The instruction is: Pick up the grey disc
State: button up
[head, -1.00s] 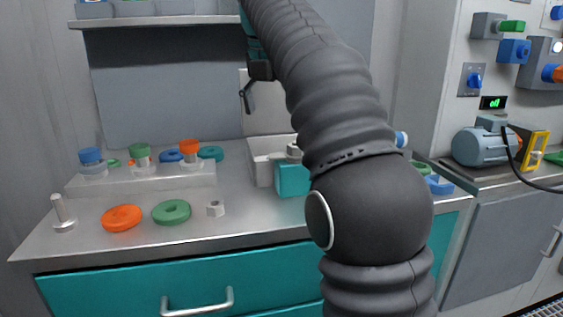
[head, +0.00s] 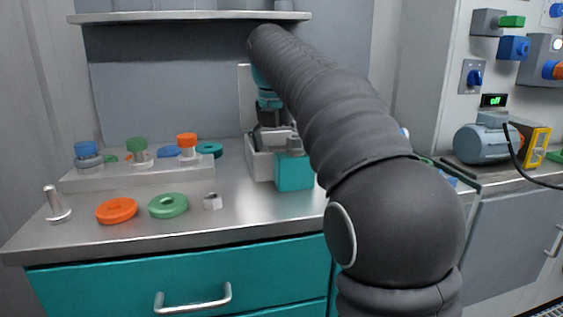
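My gripper (head: 271,137) points down at the white open bin (head: 260,165) in the middle of the bench. Its dark fingers reach about the bin's rim, and their tips are partly hidden. I cannot tell whether they are open or shut. I cannot single out a grey disc with certainty. A grey round piece (head: 90,162) sits under the blue cap at the rack's left end. A small grey piece (head: 294,143) shows above the teal box (head: 294,172), beside the gripper. The inside of the bin is mostly hidden.
A shelf (head: 190,17) overhangs the back. My arm hides the bench's right part.

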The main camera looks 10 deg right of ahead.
jog(key=shift+c, duration=0.3)
jog(key=c, duration=1.2)
jog(key=shift+o, duration=0.2)
